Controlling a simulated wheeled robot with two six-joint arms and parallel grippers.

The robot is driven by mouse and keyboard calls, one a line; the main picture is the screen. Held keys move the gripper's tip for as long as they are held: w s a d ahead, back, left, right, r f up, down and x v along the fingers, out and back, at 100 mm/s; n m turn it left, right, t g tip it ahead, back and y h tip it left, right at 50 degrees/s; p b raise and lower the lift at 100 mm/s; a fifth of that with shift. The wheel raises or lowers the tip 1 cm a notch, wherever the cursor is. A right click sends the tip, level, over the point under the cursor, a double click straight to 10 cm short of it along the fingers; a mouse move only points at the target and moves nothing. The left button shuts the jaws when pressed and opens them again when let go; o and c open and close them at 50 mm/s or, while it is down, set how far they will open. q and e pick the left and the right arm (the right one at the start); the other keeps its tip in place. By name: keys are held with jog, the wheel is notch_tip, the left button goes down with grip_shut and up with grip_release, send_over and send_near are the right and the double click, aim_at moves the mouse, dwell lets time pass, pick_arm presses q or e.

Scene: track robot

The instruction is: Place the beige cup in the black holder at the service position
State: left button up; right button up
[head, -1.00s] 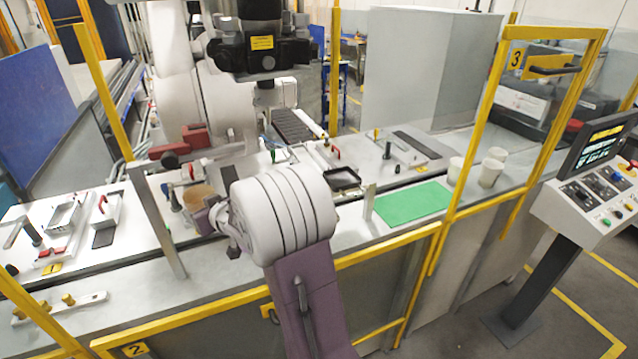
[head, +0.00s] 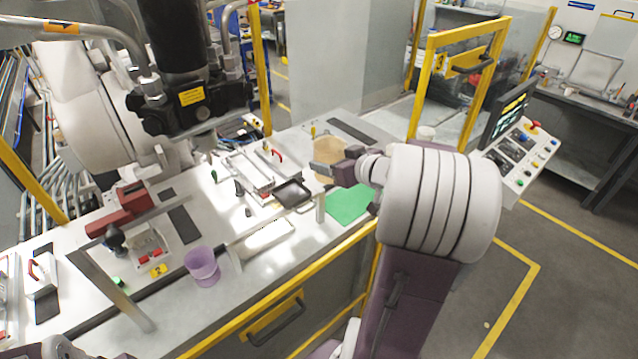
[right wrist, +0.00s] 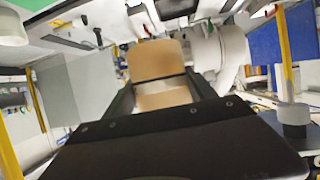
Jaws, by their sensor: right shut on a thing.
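The beige cup (head: 328,150) is held above the counter, left of my right forearm. My right gripper (head: 331,166) is shut on it. In the right wrist view the cup (right wrist: 158,62) sits between the two dark fingers, which cover part of its sides. A black square frame (head: 305,206), apparently the black holder, lies on the counter to the left of and below the cup in the head view. The cup is apart from it. My left gripper is not in view.
A green mat (head: 347,207) lies right of the black frame, partly hidden by my right arm. A purple cup (head: 202,266) stands at the counter's front left. A yellow rail (head: 285,314) runs along the front edge. A white cup (head: 426,133) stands beyond my arm.

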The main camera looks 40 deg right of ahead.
jog(key=shift+s, duration=0.2)
jog(key=shift+w+a+f, duration=0.1)
jog(key=shift+a, duration=0.05)
jog(key=w+a+f+b, duration=0.1)
jog(key=w+a+f, duration=0.1)
jog(key=w, duration=0.1)
jog(key=w+a+f+b, duration=0.1)
jog(key=w+a+f, duration=0.1)
jog(key=w, duration=0.1)
jog(key=w+a+f+b, duration=0.1)
jog(key=w+f, duration=0.2)
jog(key=w, duration=0.1)
jog(key=shift+a, duration=0.4)
jog(key=shift+c, duration=0.2)
jog(key=f, duration=0.2)
jog(key=f+b, duration=0.1)
jog(key=shift+s, duration=0.25)
jog(key=shift+w+f, duration=0.1)
jog(key=shift+f, duration=0.2)
jog(key=shift+w+d+f, duration=0.1)
jog(key=shift+w, duration=0.05)
jog(key=shift+f, duration=0.1)
jog(key=o, duration=1.4)
jog(key=shift+s, duration=0.2)
jog(key=shift+w, duration=0.1)
